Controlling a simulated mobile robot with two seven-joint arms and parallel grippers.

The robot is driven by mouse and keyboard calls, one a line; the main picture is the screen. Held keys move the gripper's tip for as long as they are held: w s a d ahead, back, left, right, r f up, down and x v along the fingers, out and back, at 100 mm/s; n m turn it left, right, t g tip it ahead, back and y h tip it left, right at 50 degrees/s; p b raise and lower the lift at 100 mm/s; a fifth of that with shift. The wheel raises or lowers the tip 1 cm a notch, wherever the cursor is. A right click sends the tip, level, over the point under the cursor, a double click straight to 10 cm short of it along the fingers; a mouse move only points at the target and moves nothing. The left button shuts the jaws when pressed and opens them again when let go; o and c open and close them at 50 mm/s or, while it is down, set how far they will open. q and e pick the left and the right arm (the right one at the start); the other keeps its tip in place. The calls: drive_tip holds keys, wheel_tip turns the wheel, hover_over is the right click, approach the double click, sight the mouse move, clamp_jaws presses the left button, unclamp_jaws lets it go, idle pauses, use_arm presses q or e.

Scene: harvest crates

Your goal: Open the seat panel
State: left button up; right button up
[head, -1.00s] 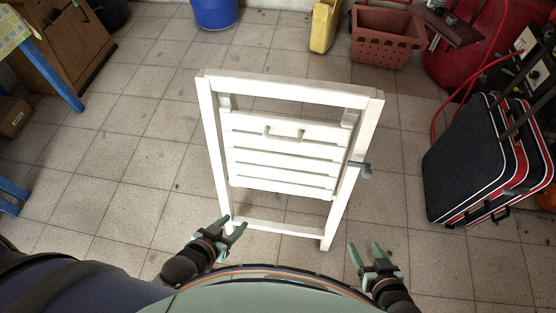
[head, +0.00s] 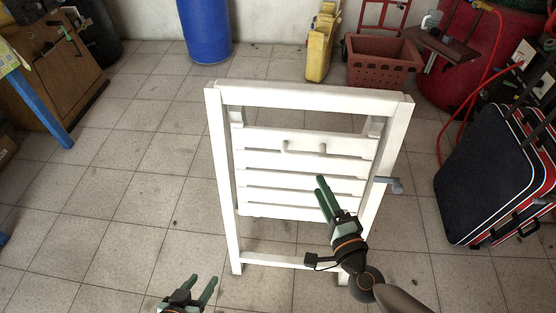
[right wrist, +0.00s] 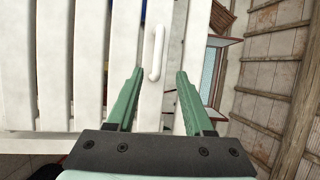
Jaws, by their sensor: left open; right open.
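A white slatted seat panel (head: 270,194) hangs folded inside an upright white frame (head: 218,150). A small white handle (head: 304,148) stands out near the panel's top and also shows in the right wrist view (right wrist: 157,52). A grey lever (head: 394,185) sticks out from the frame's right side. My right gripper (head: 323,184) is open and empty in front of the panel's slats, below the handle. In the right wrist view its open fingers (right wrist: 158,76) point toward the handle, which appears between them and farther ahead. My left gripper (head: 202,283) is open and empty, low at the bottom edge.
A dark suitcase (head: 485,172) stands at the right. A red basket (head: 381,62), a yellow container (head: 322,45) and a blue barrel (head: 207,30) stand behind the frame. A wooden cabinet (head: 50,68) is at the far left. The tiled floor left of the frame is clear.

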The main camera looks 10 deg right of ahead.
sight(304, 153)
drive_tip(key=w, duration=0.4)
drive_tip(key=w+a, duration=0.1)
drive_tip(key=w, duration=0.3)
drive_tip(key=w+b, duration=0.1)
drive_tip(key=w, duration=0.3)
drive_tip(key=shift+w+a+f, duration=0.15)
drive_tip(key=shift+w+f, duration=0.15)
drive_tip(key=shift+f, duration=0.05)
drive_tip(key=shift+c, duration=0.4)
clamp_jaws()
idle(0.6)
